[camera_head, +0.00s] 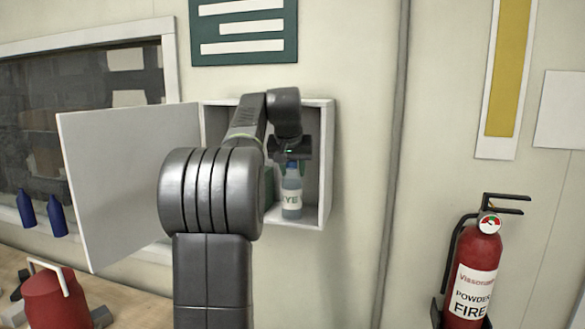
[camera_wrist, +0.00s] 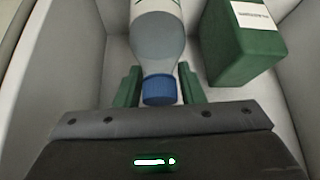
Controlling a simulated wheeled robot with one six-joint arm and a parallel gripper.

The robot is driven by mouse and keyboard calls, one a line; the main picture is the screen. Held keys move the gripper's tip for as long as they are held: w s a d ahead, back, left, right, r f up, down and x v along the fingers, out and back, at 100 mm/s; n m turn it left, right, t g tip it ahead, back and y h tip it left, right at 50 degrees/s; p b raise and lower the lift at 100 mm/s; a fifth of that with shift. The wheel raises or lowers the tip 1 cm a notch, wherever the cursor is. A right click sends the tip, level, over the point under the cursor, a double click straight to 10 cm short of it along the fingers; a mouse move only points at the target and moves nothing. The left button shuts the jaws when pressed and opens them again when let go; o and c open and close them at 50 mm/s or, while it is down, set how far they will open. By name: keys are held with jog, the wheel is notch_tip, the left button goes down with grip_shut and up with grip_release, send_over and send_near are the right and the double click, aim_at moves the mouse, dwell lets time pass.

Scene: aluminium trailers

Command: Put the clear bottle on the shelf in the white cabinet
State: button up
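The clear bottle (camera_head: 292,190), with a blue cap and a white label, is upright inside the white cabinet (camera_head: 326,180), at or very near its bottom board. My gripper (camera_head: 291,158) is inside the cabinet above the bottle, pointing down. The cabinet door (camera_head: 130,180) stands wide open to the left. My arm hides part of the cabinet's left side.
A green box (camera_wrist: 240,42) with a white label stands right beside the bottle in the wrist view. The cabinet's side walls are close around my gripper. A red fire extinguisher (camera_head: 473,265) hangs at the right. Two blue bottles (camera_head: 42,215) stand at the left.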

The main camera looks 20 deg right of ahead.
aim_at(291, 162)
jog(key=shift+o, duration=0.9)
jog(key=shift+s+r, duration=0.1)
jog(key=shift+r, duration=0.2)
jog(key=v, duration=0.4)
jog(key=shift+r, duration=0.15)
jog(key=s+a+b, duration=0.4)
jog(key=s+a, duration=0.2)
jog(key=s, duration=0.5)
jog(key=shift+r+b, duration=0.15)
jog(key=shift+b, duration=0.15)
